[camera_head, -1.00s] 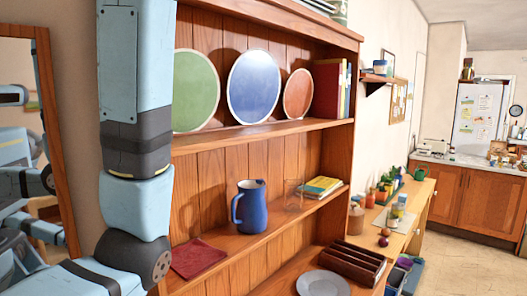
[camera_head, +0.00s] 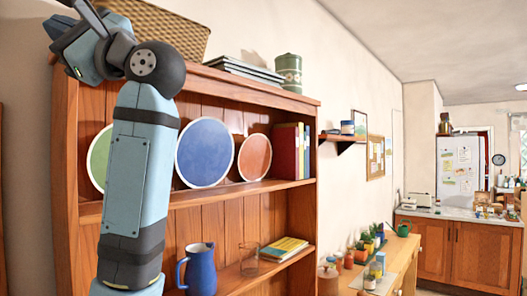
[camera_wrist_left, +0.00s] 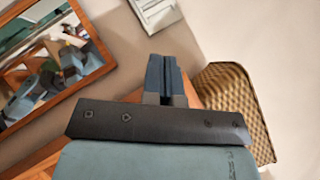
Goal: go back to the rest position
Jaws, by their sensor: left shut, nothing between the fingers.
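My left gripper (camera_head: 90,16) is at the top left of the head view, high beside the left end of the wooden dresser (camera_head: 67,150). In the left wrist view its two fingers (camera_wrist_left: 164,66) are shut together with nothing between them. They point toward the bare wall, with the wicker basket (camera_wrist_left: 232,100) to their right. My left arm rises in front of the dresser and hides part of the green plate (camera_head: 98,158) and the left shelf ends. My right gripper is not in view.
The basket (camera_head: 165,28), grey trays (camera_head: 245,70) and a green canister (camera_head: 289,68) stand on the dresser top. A blue plate (camera_head: 205,152), a red plate (camera_head: 255,157), a blue jug (camera_head: 198,268) and a glass (camera_head: 249,258) are on its shelves. A mirror (camera_wrist_left: 88,62) hangs left of the gripper.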

